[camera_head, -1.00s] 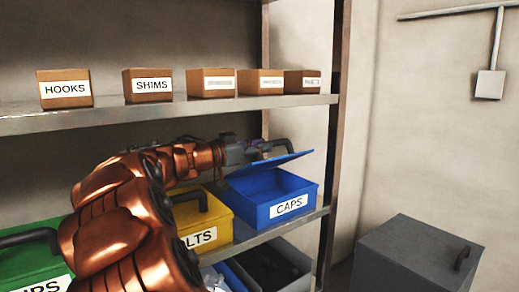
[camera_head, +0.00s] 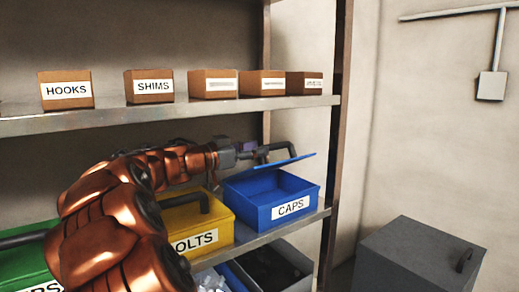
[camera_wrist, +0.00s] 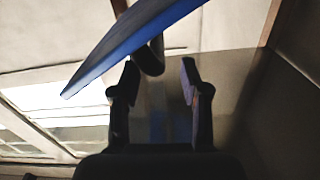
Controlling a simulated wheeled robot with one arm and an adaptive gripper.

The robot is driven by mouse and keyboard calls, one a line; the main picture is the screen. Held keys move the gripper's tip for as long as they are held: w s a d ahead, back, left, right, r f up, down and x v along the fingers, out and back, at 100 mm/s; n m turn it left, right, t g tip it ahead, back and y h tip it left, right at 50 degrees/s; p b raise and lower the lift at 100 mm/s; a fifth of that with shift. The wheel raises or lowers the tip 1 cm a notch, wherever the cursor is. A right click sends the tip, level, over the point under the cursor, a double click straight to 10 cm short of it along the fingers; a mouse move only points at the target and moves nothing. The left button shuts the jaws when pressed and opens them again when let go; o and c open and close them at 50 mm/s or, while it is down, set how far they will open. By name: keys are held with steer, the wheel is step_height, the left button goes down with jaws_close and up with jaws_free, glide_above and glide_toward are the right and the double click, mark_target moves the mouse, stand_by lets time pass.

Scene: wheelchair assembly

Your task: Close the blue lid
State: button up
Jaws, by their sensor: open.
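The blue CAPS box (camera_head: 258,213) stands on the middle shelf with its blue lid (camera_head: 283,163) raised part way, tilted above the open box. A dark handle (camera_head: 290,149) sits on top of the lid. My gripper (camera_head: 260,153) is at the left of the handle, just above the lid. In the wrist view, my gripper (camera_wrist: 157,78) has its two fingers apart. The blue lid (camera_wrist: 125,45) crosses the upper part of that view, and the dark handle (camera_wrist: 150,60) shows between and just beyond the fingertips. Contact with the handle cannot be told.
Small brown boxes (camera_head: 150,87) line the upper shelf (camera_head: 110,120) above my arm. A rack post (camera_head: 338,150) stands at the right.

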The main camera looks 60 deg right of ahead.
steer(key=v, duration=1)
steer(key=shift+c, duration=0.5)
steer(key=shift+d, duration=0.1)
steer(key=shift+c, duration=0.7)
steer(key=shift+w+d+r+n+p, duration=0.1)
steer(key=shift+d+r+n+p, duration=0.3)
steer(key=shift+n, duration=0.1)
steer(key=c, duration=0.4)
steer(key=d+n+p, duration=0.1)
steer(key=d+r+n+g+y, duration=0.1)
steer(key=n, duration=0.1)
steer(key=shift+w+r+p, duration=0.1)
steer(key=shift+w+p, duration=0.25)
steer(key=shift+p, duration=0.05)
jaws_close()
steer(key=s+d+n, duration=0.2)
steer(key=d, duration=0.2)
steer(key=s+d+n+y+p, duration=0.1)
steer(key=s+d+n, duration=0.1)
steer(key=d, duration=0.1)
steer(key=s+d+n+g+y+p, duration=0.1)
steer(key=s+d+n, duration=0.1)
steer(key=d+n, duration=0.1)
steer(key=shift+s+d+f, duration=0.15)
steer(key=shift+d, duration=0.25)
steer(key=shift+s+d+f, duration=0.2)
steer(key=shift+d, duration=0.25)
